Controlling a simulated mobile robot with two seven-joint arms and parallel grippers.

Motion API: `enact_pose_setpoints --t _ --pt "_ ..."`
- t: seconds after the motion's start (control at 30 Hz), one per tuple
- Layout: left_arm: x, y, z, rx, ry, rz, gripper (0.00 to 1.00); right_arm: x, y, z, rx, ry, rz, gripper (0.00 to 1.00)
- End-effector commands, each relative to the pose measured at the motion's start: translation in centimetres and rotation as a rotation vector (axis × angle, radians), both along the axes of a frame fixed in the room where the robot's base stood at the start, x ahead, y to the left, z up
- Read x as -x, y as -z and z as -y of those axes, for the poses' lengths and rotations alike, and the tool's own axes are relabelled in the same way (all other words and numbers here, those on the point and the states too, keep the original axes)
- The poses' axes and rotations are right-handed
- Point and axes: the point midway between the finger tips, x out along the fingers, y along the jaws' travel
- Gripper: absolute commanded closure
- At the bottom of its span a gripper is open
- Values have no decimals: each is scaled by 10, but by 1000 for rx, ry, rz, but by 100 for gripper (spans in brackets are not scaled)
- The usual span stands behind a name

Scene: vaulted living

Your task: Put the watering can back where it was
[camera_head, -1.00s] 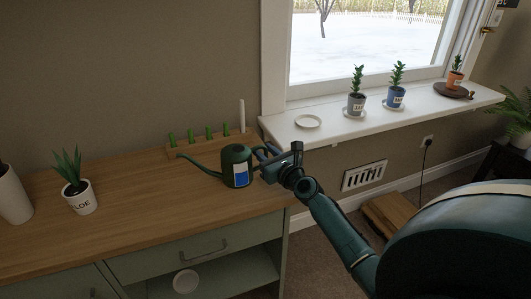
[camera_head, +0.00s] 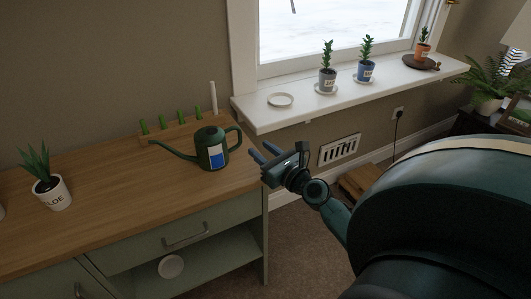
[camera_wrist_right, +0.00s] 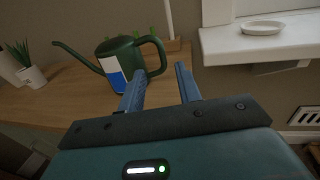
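The dark green watering can (camera_head: 212,152) stands upright on the wooden top of the cabinet (camera_head: 110,190), near its right end. Its spout points left and its handle is on the right. A blue and white label is on its front. My right gripper (camera_head: 262,157) is open and empty, just right of the can and apart from the handle. In the right wrist view the can (camera_wrist_right: 119,62) shows beyond the two spread fingers (camera_wrist_right: 160,83), with nothing between them. My left gripper is not in view.
A wooden block with green pegs (camera_head: 176,131) stands behind the can. An aloe pot (camera_head: 54,193) is at the left. The white windowsill (camera_head: 350,93) holds an empty saucer (camera_head: 281,100) and several potted plants. The cabinet top between aloe and can is clear.

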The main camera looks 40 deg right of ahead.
Motion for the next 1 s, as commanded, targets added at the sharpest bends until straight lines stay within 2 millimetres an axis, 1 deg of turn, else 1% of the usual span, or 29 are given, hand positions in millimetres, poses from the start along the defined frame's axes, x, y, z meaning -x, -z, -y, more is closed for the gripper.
enact_pose_setpoints --t 0.1,0.27,0.37,0.47,0.5,0.57,0.6,0.67,0.7,0.77,0.8,0.9,1.0 --pt "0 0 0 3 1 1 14 8 0 0 2 0 0 66" --pt "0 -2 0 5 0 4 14 10 1 -3 22 -5 -4 66" --pt "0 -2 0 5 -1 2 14 15 11 -19 159 -38 -36 66" --pt "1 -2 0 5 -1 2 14 27 31 -54 469 -118 -87 66" --pt "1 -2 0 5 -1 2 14 34 41 -72 632 -164 -104 66" --pt "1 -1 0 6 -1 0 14 47 55 -100 897 -242 -118 66" --pt "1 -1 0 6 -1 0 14 57 64 -119 1080 -299 -118 66" --pt "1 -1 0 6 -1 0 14 73 76 -146 1348 -383 -100 66" --pt "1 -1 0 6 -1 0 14 84 83 -163 1528 -439 -77 66" --pt "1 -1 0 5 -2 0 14 101 92 -188 1794 -520 -25 66" --pt "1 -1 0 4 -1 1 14 113 96 -203 1966 -570 19 66" --pt "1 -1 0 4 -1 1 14 139 103 -234 2344 -668 148 66" --pt "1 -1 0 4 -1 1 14 159 105 -255 2632 -725 277 66"
